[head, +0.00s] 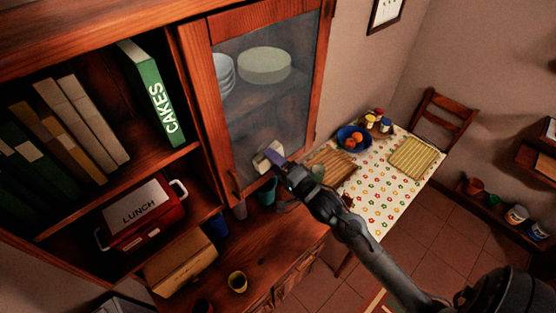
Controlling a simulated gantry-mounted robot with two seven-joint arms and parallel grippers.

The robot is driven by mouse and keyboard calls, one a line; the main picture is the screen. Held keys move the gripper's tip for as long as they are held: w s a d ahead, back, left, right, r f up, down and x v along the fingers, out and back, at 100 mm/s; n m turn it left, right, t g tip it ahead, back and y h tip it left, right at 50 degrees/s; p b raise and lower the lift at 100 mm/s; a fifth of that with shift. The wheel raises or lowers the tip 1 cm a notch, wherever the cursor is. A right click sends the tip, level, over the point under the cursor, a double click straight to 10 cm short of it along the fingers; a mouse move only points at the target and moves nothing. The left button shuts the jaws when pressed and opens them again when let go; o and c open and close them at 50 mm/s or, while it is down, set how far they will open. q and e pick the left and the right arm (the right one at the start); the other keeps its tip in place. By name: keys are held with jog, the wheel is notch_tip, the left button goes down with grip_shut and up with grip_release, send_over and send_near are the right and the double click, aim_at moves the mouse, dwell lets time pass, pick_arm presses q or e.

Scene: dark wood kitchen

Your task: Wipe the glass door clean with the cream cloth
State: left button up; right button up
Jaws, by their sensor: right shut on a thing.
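The glass door (262,76) is a wood-framed pane on the upper cabinet, and it looks closed. White dishes show through the glass. The cream cloth (265,157) is at the lower part of the pane, by the bottom frame. My right gripper (274,163) is shut on the cloth and holds it at the glass; I cannot tell whether the cloth touches it. The gripper hides part of the cloth. My left gripper is not in view.
Left of the door are open shelves with books, a green CAKES book (156,98) and a red LUNCH box (142,213). Below is a wooden counter (262,238) with cups. A table with a flowered cloth (384,204) stands at the right.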

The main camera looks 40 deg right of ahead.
aim_at(264, 166)
jog(key=shift+a, duration=1.5)
jog(key=shift+r, duration=1.55)
jog(key=shift+d, duration=3.7)
jog(key=shift+a+f, duration=0.1)
jog(key=shift+a, duration=3.65)
jog(key=s, duration=0.6)
jog(key=shift+s, duration=0.15)
jog(key=s, duration=0.2)
jog(key=shift+s, duration=0.35)
